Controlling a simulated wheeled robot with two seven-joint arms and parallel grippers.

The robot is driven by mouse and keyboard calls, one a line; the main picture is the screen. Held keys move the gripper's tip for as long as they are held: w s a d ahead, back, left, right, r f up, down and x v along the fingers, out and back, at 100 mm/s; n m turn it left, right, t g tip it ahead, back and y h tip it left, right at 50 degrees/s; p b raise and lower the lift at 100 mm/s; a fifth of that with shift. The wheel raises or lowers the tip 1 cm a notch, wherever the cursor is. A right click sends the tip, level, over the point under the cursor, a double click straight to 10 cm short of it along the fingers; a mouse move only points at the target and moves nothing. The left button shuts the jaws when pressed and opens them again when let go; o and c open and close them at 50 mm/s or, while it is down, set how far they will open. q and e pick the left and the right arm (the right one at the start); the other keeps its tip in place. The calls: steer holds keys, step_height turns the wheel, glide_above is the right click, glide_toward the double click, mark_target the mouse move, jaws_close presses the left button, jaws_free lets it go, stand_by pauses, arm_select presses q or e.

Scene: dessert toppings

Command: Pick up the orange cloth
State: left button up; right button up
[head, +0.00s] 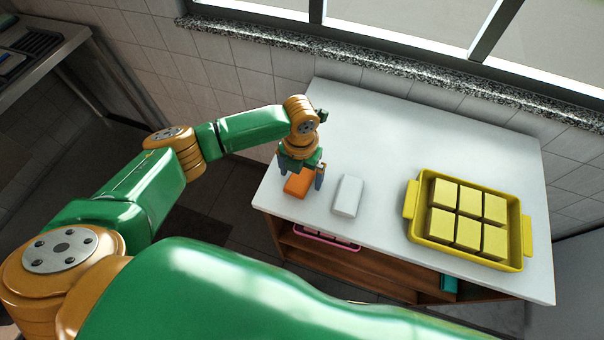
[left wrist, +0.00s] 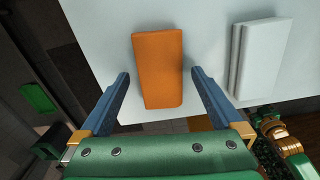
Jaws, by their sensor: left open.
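The orange cloth (head: 297,185) is a small folded block lying on the white tabletop near its front left edge. My left gripper (head: 301,179) is right above it in the head view, pointing down. In the left wrist view the orange cloth (left wrist: 160,68) lies between the two blue fingers of my left gripper (left wrist: 159,86). The fingers are spread with a gap on both sides of the cloth. Whether the fingertips reach down to the table is hard to tell. My right gripper is not in view.
A white folded cloth (head: 347,195) lies just right of the orange one. A yellow tray (head: 413,222) with several yellow blocks stands at the right of the table. A pink basket (head: 325,241) sits on the shelf below. The back of the tabletop (head: 390,120) is clear.

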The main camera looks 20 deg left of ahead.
mark_target(302, 179)
arm_select(q)
steer(key=shift+w+f, duration=0.1)
steer(key=shift+w, duration=0.05)
steer(key=shift+s+r, duration=0.2)
steer(key=shift+s, duration=0.05)
steer(key=c, duration=1.3)
steer(key=shift+w, duration=0.1)
steer(key=shift+c, duration=0.3)
steer(key=shift+w+r, duration=0.1)
steer(key=shift+r, duration=0.15)
steer(key=r, duration=0.1)
steer(key=r+b, duration=0.1)
steer(key=r, duration=0.1)
steer(key=shift+s+d, duration=0.2)
steer(key=shift+s, duration=0.1)
steer(key=s+r, duration=0.1)
steer(key=s+d+r, duration=0.1)
steer(key=r, duration=0.1)
steer(key=s+r, duration=0.1)
steer(key=shift+s+d+r, duration=0.25)
steer(key=shift+d+r, duration=0.1)
steer(key=shift+r, duration=0.05)
steer(key=s+d+r, duration=0.4)
steer(key=s, duration=0.4)
steer(key=shift+s+r+b, duration=0.3)
steer(key=shift+s+b, duration=0.05)
steer(key=shift+b, duration=0.1)
